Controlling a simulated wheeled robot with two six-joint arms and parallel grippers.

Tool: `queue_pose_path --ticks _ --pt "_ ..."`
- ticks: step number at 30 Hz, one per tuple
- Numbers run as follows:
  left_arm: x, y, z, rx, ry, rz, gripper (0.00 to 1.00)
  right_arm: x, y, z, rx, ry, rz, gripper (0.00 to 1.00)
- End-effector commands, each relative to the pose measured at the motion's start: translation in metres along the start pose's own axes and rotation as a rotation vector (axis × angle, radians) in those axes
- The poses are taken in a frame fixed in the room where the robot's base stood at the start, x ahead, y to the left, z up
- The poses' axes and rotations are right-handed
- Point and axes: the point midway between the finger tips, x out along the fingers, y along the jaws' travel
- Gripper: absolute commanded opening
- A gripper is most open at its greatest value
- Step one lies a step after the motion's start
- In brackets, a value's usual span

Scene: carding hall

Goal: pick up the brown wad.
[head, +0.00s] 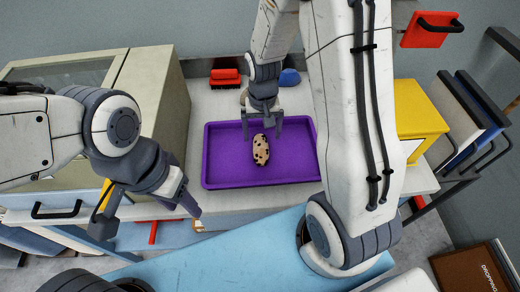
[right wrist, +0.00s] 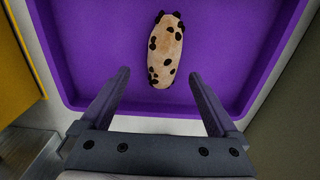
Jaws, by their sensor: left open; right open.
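A light brown, oblong wad with dark spots (head: 261,150) lies in a purple tray (head: 214,170) on the white bench. In the right wrist view the wad (right wrist: 165,50) lies lengthwise on the tray floor, beyond and between the fingertips. My right gripper (head: 262,132) is open and empty above the tray, at the far end of the wad. My left gripper (head: 148,215) is open and empty in front of the bench's front edge, left of the tray.
A beige cabinet (head: 165,100) stands left of the tray and a yellow box (head: 418,110) stands to its right. A red brush (head: 225,78) and a blue object (head: 289,77) lie behind the tray. My right arm hides part of the bench.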

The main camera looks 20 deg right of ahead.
Motion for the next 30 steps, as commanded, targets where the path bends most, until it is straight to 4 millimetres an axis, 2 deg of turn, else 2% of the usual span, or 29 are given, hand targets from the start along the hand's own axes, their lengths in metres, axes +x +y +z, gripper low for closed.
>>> queue_pose_path --ticks 9,18,20,21,25,30 --pt "-0.008 0.001 0.0 0.0 0.0 0.0 0.5 0.042 -0.003 0.002 0.001 -0.005 0.001 0.95" --pt "-0.008 0.001 0.0 0.0 0.0 0.0 0.5 0.047 -0.002 0.001 0.002 0.0 0.0 0.95" --pt "-0.008 0.001 0.0 0.0 0.0 0.0 0.5 0.047 -0.002 0.001 0.002 0.0 0.0 0.72" --pt "-0.008 0.001 0.0 0.0 0.0 0.0 0.5 0.047 -0.002 0.001 0.002 -0.001 0.0 0.57" --pt "-0.008 0.001 0.0 0.0 0.0 0.0 0.5 0.047 -0.002 0.001 0.003 -0.001 0.0 0.07" --pt "-0.008 0.001 0.0 0.0 0.0 0.0 0.5 0.047 -0.002 0.001 0.003 -0.001 0.0 0.05"
